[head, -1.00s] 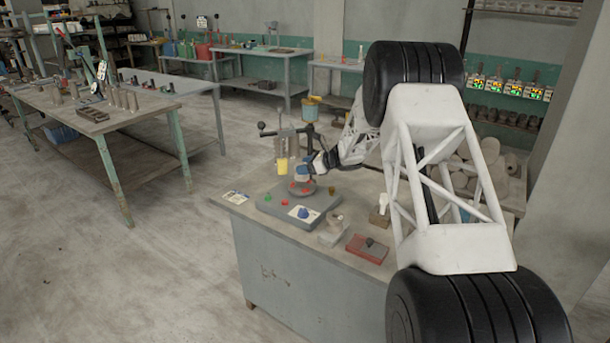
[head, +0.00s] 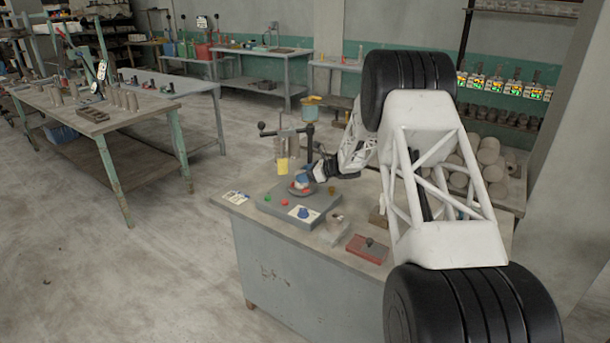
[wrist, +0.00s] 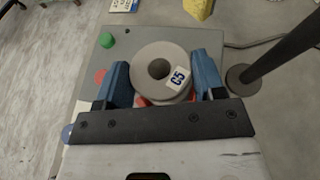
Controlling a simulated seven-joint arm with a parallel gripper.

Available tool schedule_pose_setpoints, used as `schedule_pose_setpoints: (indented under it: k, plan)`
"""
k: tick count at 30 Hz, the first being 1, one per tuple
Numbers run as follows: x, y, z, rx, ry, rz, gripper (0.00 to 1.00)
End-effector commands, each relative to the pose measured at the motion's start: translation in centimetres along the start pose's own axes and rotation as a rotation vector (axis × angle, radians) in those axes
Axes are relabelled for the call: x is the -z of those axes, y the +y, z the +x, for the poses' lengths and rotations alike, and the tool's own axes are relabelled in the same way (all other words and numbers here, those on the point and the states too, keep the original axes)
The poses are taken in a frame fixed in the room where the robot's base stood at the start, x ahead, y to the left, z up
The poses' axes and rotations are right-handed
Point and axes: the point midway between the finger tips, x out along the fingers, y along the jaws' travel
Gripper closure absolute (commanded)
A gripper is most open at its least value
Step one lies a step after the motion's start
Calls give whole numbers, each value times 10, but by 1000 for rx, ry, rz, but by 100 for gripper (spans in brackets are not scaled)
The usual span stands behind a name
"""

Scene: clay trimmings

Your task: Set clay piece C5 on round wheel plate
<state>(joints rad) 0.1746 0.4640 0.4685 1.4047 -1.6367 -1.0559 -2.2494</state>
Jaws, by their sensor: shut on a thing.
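Clay piece C5 (wrist: 143,70) is a pale grey ring with a central hole and a white label reading C5. My gripper (wrist: 161,62) has its two blue fingers shut on its left and right sides. In the head view my gripper (head: 303,176) is low over the round wheel plate (head: 294,191), a dark disc with red marks on the grey wheel base (head: 272,206). The plate is mostly hidden under the piece in the wrist view, where some red shows below it. I cannot tell whether the piece touches the plate.
The base carries a green button (wrist: 106,40), a red button (wrist: 100,77) and a blue knob (head: 303,212). A dark upright post (wrist: 285,50) stands to the right in the wrist view. A red box (head: 367,249) sits at the bench's front.

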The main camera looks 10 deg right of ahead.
Motion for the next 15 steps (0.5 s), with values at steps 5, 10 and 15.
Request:
schedule_pose_setpoints:
  k: [5,10,15]
  plan:
    - [3,0,1,0,0,0,35]
    - [3,0,1,0,0,0,11]
    - [3,0,1,0,0,0,11]
